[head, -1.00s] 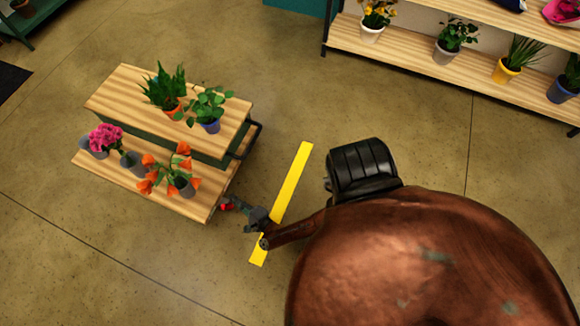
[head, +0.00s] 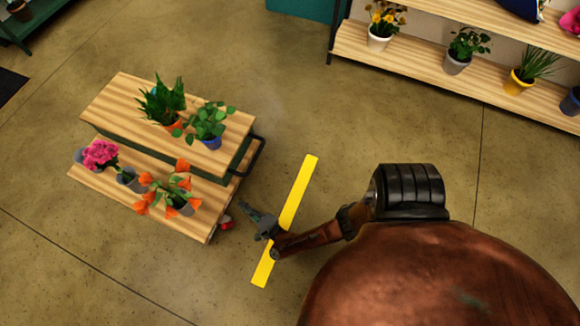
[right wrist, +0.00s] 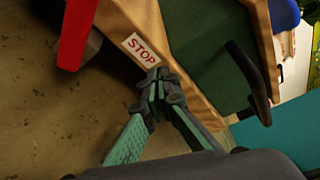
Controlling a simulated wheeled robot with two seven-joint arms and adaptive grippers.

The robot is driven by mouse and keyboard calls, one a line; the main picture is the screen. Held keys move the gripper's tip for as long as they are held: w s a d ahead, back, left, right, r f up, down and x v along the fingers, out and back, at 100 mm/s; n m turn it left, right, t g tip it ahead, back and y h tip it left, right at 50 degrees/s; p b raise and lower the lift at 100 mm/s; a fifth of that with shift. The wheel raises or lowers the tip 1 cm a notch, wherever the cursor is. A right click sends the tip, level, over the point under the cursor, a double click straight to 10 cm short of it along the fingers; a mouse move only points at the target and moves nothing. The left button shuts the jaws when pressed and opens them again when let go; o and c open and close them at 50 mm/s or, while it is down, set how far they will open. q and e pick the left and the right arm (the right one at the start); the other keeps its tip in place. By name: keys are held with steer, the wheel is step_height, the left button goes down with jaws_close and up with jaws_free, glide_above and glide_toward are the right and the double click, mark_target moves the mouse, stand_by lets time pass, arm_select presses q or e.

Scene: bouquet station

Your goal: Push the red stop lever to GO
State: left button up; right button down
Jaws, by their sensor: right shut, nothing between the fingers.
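The red stop lever (head: 226,222) shows small at the lower right corner of the wooden plant cart (head: 190,230). In the right wrist view the red lever (right wrist: 75,32) is large at the upper left, beside a STOP label (right wrist: 140,49) on the cart's wooden edge. No GO mark is visible. My right gripper (head: 243,208) is shut and empty, just right of and above the lever in the head view, apart from it. In the right wrist view its fingertips (right wrist: 157,80) meet just below the STOP label. My left gripper is not in view.
The cart has two tiers with several potted plants and a black handle (head: 248,158) on its right side. A yellow floor strip (head: 288,215) runs under my right arm. A plant shelf (head: 400,60) stands at the upper right. Open concrete floor lies around the cart.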

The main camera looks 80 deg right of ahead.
steer(key=s+d+p+v, duration=0.1)
steer(key=p+v, duration=0.2)
steer(key=v, duration=0.7)
steer(key=a+r+n+g+y+p, duration=0.1)
steer(key=a+r+n+y+p, duration=0.3)
steer(key=a+n+y, duration=1)
arm_select(q)
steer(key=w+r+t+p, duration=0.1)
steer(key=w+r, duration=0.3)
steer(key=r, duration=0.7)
steer(key=shift+p, duration=0.55)
arm_select(e)
steer(key=s+a+r+n+g, duration=0.2)
steer(key=s+r+n+g, duration=0.1)
steer(key=s, duration=0.4)
steer(key=s+a+r+n+g, duration=0.3)
steer(key=s+r+n, duration=0.2)
steer(key=s, duration=0.1)
steer(key=shift+s+r+n+h, duration=0.3)
steer(key=shift+s+n, duration=0.1)
